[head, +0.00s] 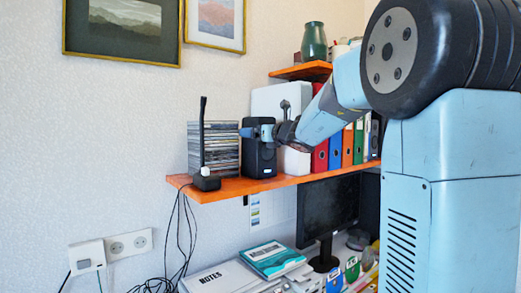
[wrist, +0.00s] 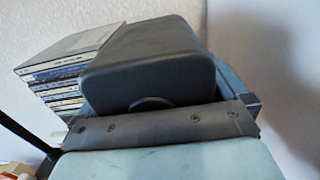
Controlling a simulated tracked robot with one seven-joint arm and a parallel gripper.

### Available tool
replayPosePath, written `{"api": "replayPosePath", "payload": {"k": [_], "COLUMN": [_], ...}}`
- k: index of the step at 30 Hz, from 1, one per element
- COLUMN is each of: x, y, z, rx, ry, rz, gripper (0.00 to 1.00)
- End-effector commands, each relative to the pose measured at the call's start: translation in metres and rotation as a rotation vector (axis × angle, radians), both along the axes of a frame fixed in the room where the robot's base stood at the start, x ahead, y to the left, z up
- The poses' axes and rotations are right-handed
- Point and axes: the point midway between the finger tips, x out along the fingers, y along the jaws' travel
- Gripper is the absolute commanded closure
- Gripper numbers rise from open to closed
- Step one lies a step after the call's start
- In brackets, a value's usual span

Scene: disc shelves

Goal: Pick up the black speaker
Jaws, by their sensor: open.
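The black speaker (head: 260,160) stands upright on the orange shelf (head: 275,184), between a stack of disc cases and a white box. In the wrist view the speaker (wrist: 150,62) fills the middle, right in front of my palm. My gripper (head: 257,131) is at the upper part of the speaker, reaching in from the right in the head view. Its jaws are open, with blue fingers beside the speaker. In the wrist view one finger shows along the speaker's right side; the left one is mostly hidden. I cannot tell whether the fingers touch it.
A stack of disc cases (head: 214,148) stands close to the speaker's left, with a black upright device (head: 205,178) in front. The white box (head: 294,162) and coloured binders (head: 340,148) are at the right. A monitor (head: 328,214) stands below the shelf.

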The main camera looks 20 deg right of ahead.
Motion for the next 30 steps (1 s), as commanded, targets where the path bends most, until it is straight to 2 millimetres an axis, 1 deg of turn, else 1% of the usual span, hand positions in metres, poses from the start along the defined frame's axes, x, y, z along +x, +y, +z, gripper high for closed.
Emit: {"api": "replayPosePath", "payload": {"k": [3,4,30], "x": [-0.0004,-0.0004,-0.0007], "y": [0.0001,0.0002,-0.0001], "z": [0.0003,0.0003,0.0003], "rx": [-0.001,-0.001,-0.001], "ry": [0.000,0.000,0.000], "rz": [0.000,0.000,0.000], "gripper": [0.00,0.02,0.85]}}
